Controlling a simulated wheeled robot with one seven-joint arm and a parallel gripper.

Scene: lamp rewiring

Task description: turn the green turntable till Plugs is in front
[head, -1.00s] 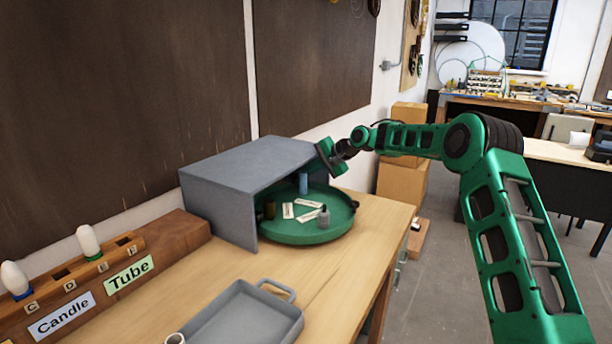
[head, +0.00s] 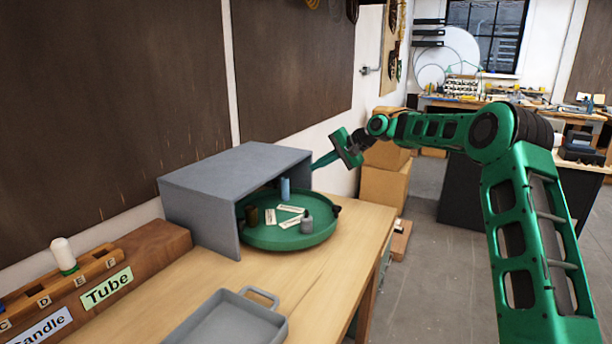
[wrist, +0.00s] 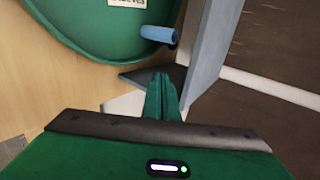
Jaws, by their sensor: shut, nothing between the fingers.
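The green turntable (head: 290,239) sits on the wooden bench, its back part under the grey box-like cover. Several white labels (head: 291,218) lie on it; their words are too small to read in the head view. A blue cylinder (head: 285,189), a dark brown one (head: 252,216) and a grey bottle-like piece (head: 307,224) stand on it. The wrist view shows the turntable (wrist: 90,30), the blue cylinder (wrist: 158,34) and part of a label ending in "eeves" (wrist: 127,2). My gripper (head: 318,166) is shut and empty, above and beside the turntable's back right, apart from it. It also shows in the wrist view (wrist: 161,80).
The grey cover (head: 235,180) stands over the turntable's back, its side wall close to my gripper. A grey tray (head: 230,320) lies in front. A wooden rack (head: 120,270) with Tube and Candle labels is at left. Cardboard boxes (head: 383,180) stand beyond the bench.

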